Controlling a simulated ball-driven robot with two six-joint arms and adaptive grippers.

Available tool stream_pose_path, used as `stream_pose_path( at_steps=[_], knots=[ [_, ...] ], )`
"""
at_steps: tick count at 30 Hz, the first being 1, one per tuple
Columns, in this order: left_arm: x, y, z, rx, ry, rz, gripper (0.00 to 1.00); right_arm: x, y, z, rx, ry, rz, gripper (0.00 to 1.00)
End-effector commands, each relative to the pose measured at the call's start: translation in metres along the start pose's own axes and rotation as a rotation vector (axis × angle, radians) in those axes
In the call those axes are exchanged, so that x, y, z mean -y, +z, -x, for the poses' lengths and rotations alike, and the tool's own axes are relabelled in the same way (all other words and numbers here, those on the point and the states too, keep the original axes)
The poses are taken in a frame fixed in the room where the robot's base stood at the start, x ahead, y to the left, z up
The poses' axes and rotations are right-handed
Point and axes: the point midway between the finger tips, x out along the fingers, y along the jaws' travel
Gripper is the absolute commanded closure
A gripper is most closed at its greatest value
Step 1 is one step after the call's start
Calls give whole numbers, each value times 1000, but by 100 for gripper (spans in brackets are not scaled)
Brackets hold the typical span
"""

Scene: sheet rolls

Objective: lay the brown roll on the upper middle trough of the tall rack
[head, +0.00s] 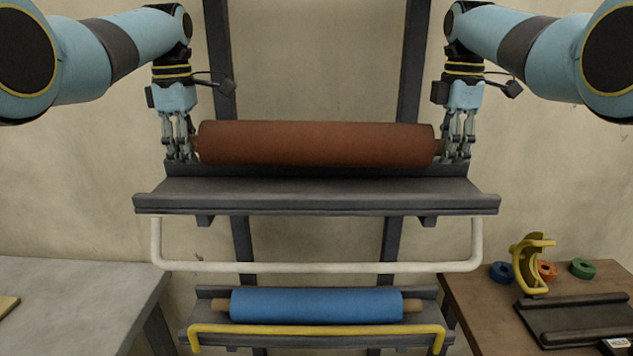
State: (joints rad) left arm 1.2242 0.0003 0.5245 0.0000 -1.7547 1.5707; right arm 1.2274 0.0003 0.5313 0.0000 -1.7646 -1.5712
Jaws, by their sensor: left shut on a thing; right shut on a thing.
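The brown roll (315,143) is level and runs left to right at the upper trough (315,190) of the tall dark rack. It is at the trough's back edge; I cannot tell whether it touches the trough or hangs just above it. My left gripper (181,150) points down and is shut on the roll's left end. My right gripper (453,150) points down and is shut on the roll's right end. The fingers mostly hide the roll's core ends.
A white bar (315,267) hangs below the upper trough. A blue roll (316,305) lies on a lower trough with a yellow bar (315,329). A grey table (75,290) is left. A wooden table (470,290) at right holds tape rolls, a yellow tool (530,262) and a dark tray (578,316).

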Motion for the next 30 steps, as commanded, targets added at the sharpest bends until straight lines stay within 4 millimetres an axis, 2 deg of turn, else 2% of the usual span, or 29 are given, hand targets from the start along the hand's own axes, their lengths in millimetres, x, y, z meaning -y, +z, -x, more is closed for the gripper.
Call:
stream_pose_path(
  at_steps=[16, 30],
  knots=[
    [-1, 0, 2, 1, 4, 0, 100, -1, 0, 1, 0, 3, 1, 100],
    [-1, 0, -17, 1, 4, 0, 100, -1, 0, -17, 0, 3, 1, 100]
  ],
)
